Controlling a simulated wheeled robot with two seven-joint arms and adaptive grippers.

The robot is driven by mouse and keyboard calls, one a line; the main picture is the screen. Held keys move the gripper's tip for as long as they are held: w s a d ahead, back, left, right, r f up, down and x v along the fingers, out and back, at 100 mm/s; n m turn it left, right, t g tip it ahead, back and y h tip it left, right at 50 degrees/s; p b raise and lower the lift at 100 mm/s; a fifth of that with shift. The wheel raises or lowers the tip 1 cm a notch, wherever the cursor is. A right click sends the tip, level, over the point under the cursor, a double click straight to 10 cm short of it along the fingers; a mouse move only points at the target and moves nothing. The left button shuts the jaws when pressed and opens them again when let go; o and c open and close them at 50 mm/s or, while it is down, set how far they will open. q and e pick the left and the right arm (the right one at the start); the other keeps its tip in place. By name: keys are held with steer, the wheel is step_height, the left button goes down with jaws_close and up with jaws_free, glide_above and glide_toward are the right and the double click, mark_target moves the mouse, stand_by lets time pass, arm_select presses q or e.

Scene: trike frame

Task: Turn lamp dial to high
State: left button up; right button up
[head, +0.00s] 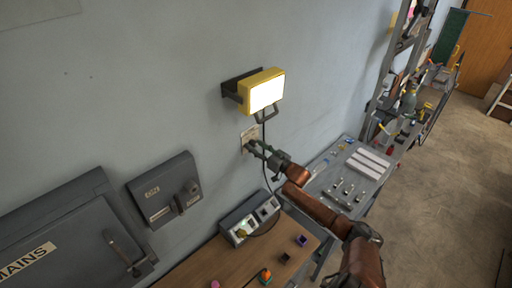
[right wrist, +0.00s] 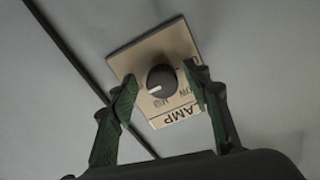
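The lamp dial (right wrist: 161,78) is a round black knob with a white pointer mark, on a beige plate (right wrist: 177,42) labelled LAMP. The mark points toward the left in the right wrist view. Small lettering beside the knob is hard to read. In the head view the plate (head: 250,133) is on the wall under the yellow lamp (head: 263,90), whose face is bright white. My right gripper (right wrist: 162,84) is open, with one green-padded finger on each side of the knob; gaps show between fingers and knob. In the head view the right gripper (head: 250,147) partly covers the plate. My left gripper is not in view.
A dark cable (right wrist: 85,66) runs down the wall beside the plate. Below are a wooden bench (head: 205,262) with small coloured blocks, a grey socket box (head: 250,218) and a grey tool table (head: 345,180). Grey switch boxes (head: 165,188) hang on the wall at left.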

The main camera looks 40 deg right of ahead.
steer(key=s, duration=1.2)
steer(key=shift+d, duration=0.45)
